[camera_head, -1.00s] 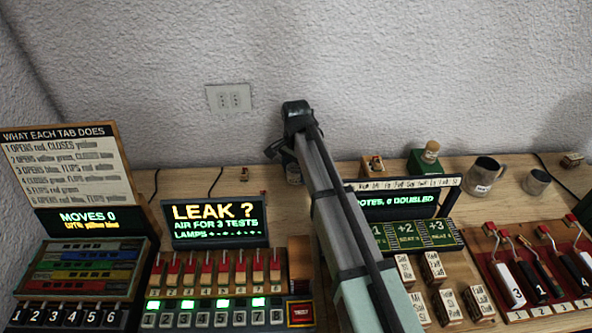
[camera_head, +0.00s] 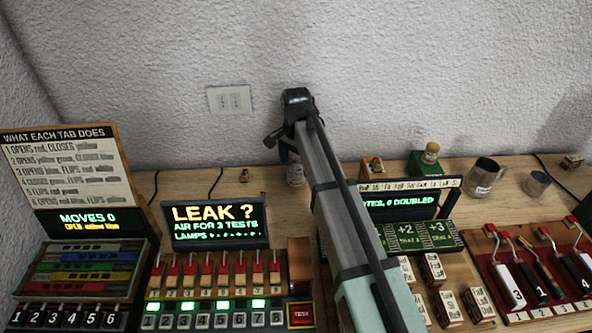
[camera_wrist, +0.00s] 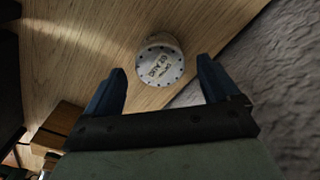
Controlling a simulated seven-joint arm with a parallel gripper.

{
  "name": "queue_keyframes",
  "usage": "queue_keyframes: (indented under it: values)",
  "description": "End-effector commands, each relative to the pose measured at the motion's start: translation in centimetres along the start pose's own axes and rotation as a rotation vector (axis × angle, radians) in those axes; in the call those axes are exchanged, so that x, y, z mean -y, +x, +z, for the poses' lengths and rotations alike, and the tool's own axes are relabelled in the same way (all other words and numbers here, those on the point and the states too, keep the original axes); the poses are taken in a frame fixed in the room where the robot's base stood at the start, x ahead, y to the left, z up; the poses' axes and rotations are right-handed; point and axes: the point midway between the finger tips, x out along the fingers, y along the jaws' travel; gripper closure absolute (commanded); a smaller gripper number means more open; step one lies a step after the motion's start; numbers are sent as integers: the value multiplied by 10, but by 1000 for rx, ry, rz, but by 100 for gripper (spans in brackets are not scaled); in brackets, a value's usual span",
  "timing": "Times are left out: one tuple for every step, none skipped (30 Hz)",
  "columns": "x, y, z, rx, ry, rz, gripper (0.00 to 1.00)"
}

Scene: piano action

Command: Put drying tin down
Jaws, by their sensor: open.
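A small pale round tin (camera_head: 295,176) stands on the wooden bench near the wall, below the end of my arm. I take it to be the drying tin. In the wrist view the tin (camera_wrist: 158,67) shows its round top with a dark dotted rim and a label too blurred to read. It rests upright on the wood. My gripper (camera_head: 283,152) is open, its two blue fingers apart. Nothing is held between them. In the wrist view the tin appears beyond the gap between the fingertips (camera_wrist: 161,66).
A LEAK panel (camera_head: 216,222) with levers stands left of my arm. Bench left of the tin is mostly clear.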

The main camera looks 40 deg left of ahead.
Motion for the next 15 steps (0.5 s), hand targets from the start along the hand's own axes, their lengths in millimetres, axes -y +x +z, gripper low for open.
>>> queue_keyframes:
  values:
    - [1,-12,-1,-2,0,-2,11]
    - [1,-17,-1,-1,0,-2,11]
    - [1,-24,-1,-1,0,-2,11]
    - [1,-30,-1,-1,0,-2,11]
    - [1,-36,-1,-1,0,-2,11]
    - [1,-42,-1,-1,0,-1,11]
    - [1,-47,-1,-1,0,-1,11]
    - [1,-51,-1,-1,0,-1,11]
    - [1,-57,-1,-1,0,-1,11]
    - [1,-61,-1,-1,0,-1,11]
    - [1,-64,-1,-1,0,-1,11]
    - [1,-68,0,0,0,0,11]
    - [1,-70,0,0,0,0,11]
    - [1,-73,0,0,0,0,11]
    - [0,-75,0,0,0,0,11]
